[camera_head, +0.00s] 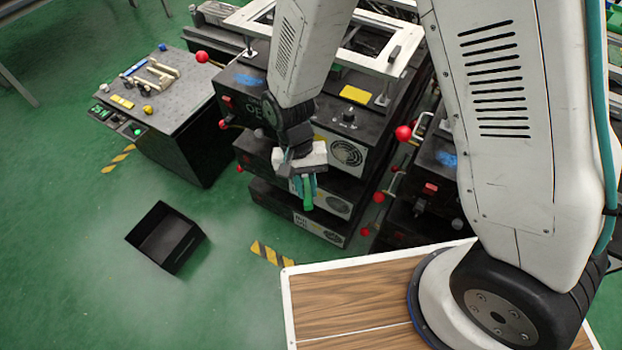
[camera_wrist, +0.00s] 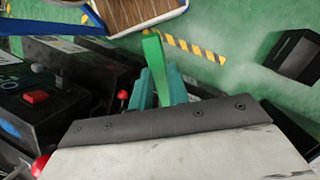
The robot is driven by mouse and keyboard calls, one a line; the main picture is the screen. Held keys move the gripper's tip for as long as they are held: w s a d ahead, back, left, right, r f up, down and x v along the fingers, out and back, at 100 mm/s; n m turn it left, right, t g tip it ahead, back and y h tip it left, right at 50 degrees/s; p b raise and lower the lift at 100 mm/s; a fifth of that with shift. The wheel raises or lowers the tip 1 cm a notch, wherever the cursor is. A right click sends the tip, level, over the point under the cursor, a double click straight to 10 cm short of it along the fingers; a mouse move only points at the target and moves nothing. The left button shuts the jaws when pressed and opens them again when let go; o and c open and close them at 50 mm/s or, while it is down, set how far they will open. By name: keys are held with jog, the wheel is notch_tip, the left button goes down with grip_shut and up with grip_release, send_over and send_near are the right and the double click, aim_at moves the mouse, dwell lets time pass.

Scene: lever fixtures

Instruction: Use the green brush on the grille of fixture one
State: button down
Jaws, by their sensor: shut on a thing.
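The green brush (camera_head: 307,194) hangs below my gripper (camera_head: 308,178) in the head view. In the wrist view the green brush (camera_wrist: 157,66) stands between the teal fingers of my gripper (camera_wrist: 162,88), which is shut on it. A round fan grille (camera_head: 347,152) is on a pale panel of the black middle fixture (camera_head: 290,122), to the right of the gripper. Another grille (camera_head: 338,204) lies lower, to the right of the brush. The brush appears apart from both grilles, though depth is hard to judge. The fixture's label is partly hidden by my arm and not clearly readable.
Red-knobbed levers (camera_head: 403,133) stick out right of the middle fixture. A second black fixture (camera_head: 425,205) is beyond them. A bench with small parts (camera_head: 165,95) stands left. An empty black bin (camera_head: 165,237) lies on the green floor, with clear room around it.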

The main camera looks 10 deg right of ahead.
dwell(0.4)
jog(key=f, duration=0.3)
jog(key=w+d+f, duration=0.1)
jog(key=shift+w+d+f, duration=0.1)
jog(key=shift+f, duration=0.2)
jog(key=shift+w+d, duration=0.9)
jog(key=shift+w, duration=0.25)
jog(key=shift+w+d, duration=0.85)
jog(key=shift+w, duration=0.3)
jog(key=shift+w+d, duration=0.45)
jog(key=shift+w, duration=0.05)
jog(key=shift+d, duration=0.1)
